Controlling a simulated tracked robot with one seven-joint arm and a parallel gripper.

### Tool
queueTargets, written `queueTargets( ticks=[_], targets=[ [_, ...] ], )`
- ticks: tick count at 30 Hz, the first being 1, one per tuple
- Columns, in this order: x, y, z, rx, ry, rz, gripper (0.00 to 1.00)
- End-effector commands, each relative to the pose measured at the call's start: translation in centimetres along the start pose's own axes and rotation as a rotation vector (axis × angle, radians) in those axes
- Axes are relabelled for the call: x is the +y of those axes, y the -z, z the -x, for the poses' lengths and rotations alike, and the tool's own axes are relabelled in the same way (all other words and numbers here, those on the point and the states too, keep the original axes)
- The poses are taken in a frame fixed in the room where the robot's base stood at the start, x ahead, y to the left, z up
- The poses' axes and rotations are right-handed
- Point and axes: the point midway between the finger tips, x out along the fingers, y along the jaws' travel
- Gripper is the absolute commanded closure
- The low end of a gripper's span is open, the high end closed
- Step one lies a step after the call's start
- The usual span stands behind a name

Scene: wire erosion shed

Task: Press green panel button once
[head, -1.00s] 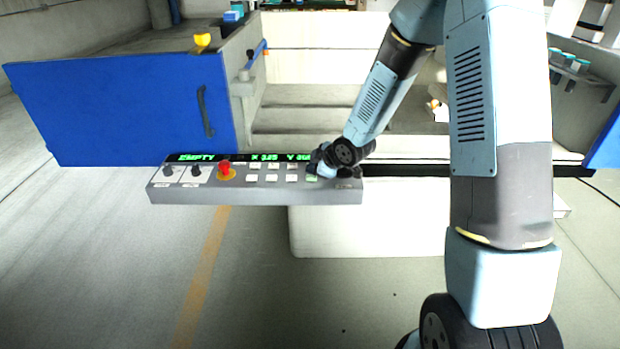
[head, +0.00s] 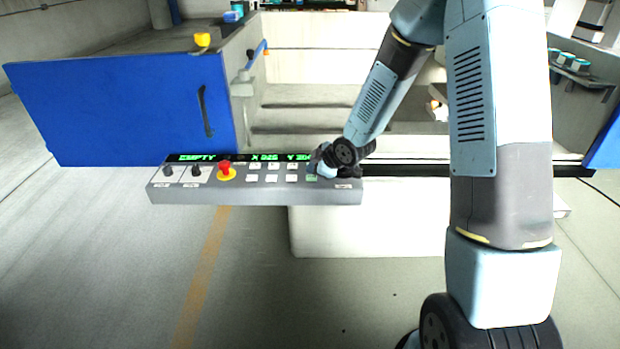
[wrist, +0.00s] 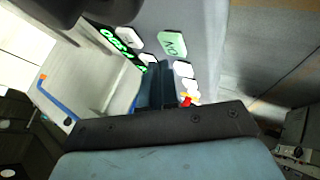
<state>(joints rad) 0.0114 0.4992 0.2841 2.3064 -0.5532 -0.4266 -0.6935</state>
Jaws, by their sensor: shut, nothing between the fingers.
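The grey control panel (head: 250,196) has rows of small white buttons and one pale green button (head: 311,178) at the right end of its lower row. In the wrist view the green button (wrist: 172,44) shows lettering on its face and is uncovered. My gripper (head: 320,168) is at the panel's right part, just behind the green button. In the wrist view my gripper's fingers (wrist: 158,68) are together and empty, beside the green button and over the other row of buttons. Whether the fingertips touch the panel cannot be told.
A red mushroom knob (head: 225,168) on a yellow base and two dark knobs sit on the panel's left part. A display (head: 240,157) with green text runs along its back. A blue machine door (head: 120,110) stands behind at left. The floor in front is clear.

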Motion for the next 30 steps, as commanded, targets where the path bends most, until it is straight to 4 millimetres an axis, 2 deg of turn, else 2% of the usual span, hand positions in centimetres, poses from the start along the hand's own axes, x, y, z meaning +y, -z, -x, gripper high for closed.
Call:
queueTargets(
  ticks=[30],
  targets=[
    [-0.48,-0.48,-0.56,0.0,0.0,0.0,1.0]
  ],
)
